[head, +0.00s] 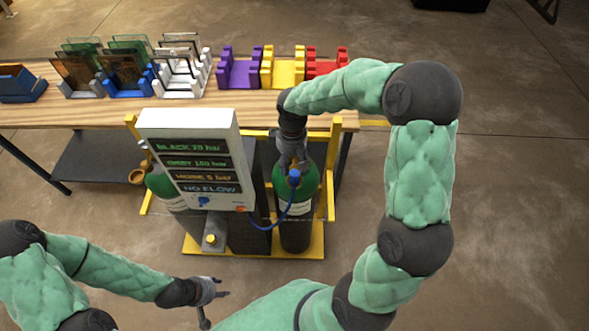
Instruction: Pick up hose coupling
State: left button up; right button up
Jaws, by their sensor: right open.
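A blue hose coupling (294,175) is at the top of the right-hand green gas cylinder (297,203), where the blue hose (284,215) ends. My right gripper (291,162) points down just above the coupling and is open. Its fingertips are close to the coupling, but I cannot tell whether they touch it. My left gripper (216,307) is open and empty, low in the view over the floor, well in front of the cylinders.
A white display panel (196,160) stands left of my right gripper, before another green cylinder (166,188). A yellow frame (322,240) surrounds the cylinders. Behind, a wooden table (120,108) holds coloured racks (240,70). Floor is clear at right.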

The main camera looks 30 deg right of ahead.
aim_at(294, 173)
jog(key=shift+d+r, duration=0.35)
jog(key=shift+r, duration=0.25)
jog(key=shift+d+r, duration=0.35)
jog(key=shift+r, duration=0.2)
jog(key=shift+w+f+p, duration=0.1)
jog(key=shift+f+p, duration=0.25)
jog(key=shift+f, duration=4.85)
grip_shut()
